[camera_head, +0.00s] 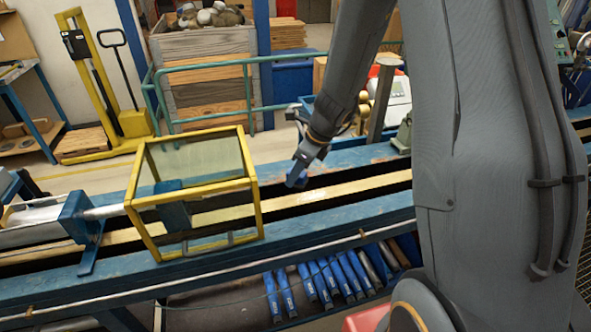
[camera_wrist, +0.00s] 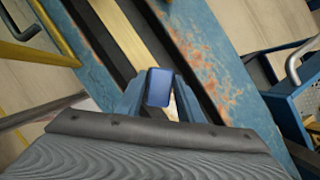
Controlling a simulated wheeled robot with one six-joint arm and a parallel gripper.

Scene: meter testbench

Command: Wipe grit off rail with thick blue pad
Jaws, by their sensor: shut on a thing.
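My gripper (camera_head: 297,176) points down over the middle of the long blue testbench. In the wrist view its two blue-grey fingers (camera_wrist: 159,98) are shut on a blue pad (camera_wrist: 159,84), held between the tips. The pad also shows as a small blue patch in the head view (camera_head: 300,181). Below it run a pale yellow strip (camera_head: 355,187) between dark channels and the blue rails on either side. The far rail (camera_wrist: 205,60) has rust-coloured worn patches. A whitish patch (camera_head: 314,196) lies on the strip near the gripper; I cannot tell whether it is grit. Contact between pad and bench is unclear.
A yellow-framed clear guard box (camera_head: 254,185) stands on the bench just left of my gripper. A grey post (camera_head: 382,100) and a white device (camera_head: 396,98) stand behind, to the right. Several blue objects (camera_head: 325,276) lie on the lower shelf. The strip right of the gripper is clear.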

